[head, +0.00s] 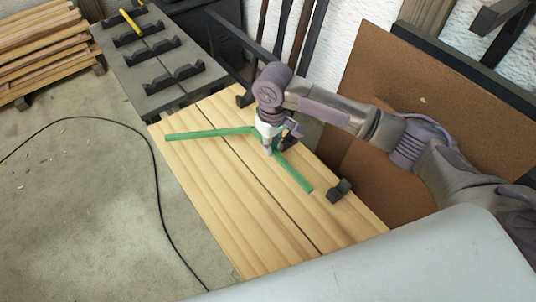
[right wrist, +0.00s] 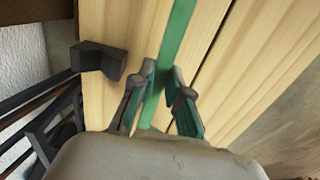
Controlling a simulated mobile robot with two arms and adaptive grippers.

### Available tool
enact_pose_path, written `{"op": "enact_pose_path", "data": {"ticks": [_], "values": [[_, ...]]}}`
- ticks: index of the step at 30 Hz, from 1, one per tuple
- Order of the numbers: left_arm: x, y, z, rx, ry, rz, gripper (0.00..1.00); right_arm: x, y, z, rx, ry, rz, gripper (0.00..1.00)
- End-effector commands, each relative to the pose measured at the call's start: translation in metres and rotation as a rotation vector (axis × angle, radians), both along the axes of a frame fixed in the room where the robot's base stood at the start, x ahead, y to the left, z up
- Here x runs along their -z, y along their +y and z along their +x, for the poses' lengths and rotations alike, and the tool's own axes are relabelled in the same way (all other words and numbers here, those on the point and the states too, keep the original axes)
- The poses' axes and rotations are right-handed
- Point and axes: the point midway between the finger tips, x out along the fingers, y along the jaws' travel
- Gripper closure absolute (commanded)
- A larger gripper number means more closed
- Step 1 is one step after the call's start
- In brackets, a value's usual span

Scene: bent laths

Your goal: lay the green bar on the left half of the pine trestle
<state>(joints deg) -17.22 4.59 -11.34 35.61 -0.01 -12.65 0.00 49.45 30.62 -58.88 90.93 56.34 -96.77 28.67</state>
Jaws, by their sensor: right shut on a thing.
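The pine trestle (head: 215,185) has a light wooden top, split lengthwise by a dark seam into a left and a right half. The green bar (head: 205,134) is bent. One arm reaches left across the seam over the left half; the other (head: 297,176) runs down and right over the right half. My right gripper (head: 268,148) is shut on the green bar near its bend, over the right half. In the right wrist view the bar (right wrist: 178,30) passes between the fingers (right wrist: 160,92). I cannot tell whether the bar touches the wood. My left gripper is out of view.
A dark block (head: 340,190) sits at the trestle's right edge; it also shows in the right wrist view (right wrist: 98,60). Behind stands a grey rack (head: 135,60) with black notched holders and a yellow bar (head: 130,21). A brown board (head: 400,110) leans at right. A black cable crosses the floor.

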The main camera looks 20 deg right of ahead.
Motion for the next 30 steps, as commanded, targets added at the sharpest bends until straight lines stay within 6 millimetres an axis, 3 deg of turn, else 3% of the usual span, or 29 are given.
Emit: {"op": "enact_pose_path", "data": {"ticks": [5, 13, 24, 25, 29, 30], "values": [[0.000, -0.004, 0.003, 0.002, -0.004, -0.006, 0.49, 0.008, 0.007, 0.005, 0.001, -0.001, -0.002, 1.00], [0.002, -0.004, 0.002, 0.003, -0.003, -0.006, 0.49, 0.043, 0.007, 0.004, 0.001, 0.000, -0.002, 1.00], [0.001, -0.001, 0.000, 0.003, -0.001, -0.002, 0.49, 0.048, 0.007, 0.004, 0.001, -0.001, -0.002, 1.00], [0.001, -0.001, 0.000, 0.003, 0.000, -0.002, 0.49, 0.048, 0.007, 0.004, 0.001, -0.001, -0.002, 0.81], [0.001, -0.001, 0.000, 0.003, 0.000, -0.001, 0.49, 0.048, 0.007, 0.004, 0.000, -0.001, -0.002, 0.59], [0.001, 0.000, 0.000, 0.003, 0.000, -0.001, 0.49, 0.048, 0.007, 0.004, 0.000, -0.001, -0.002, 0.59]]}}
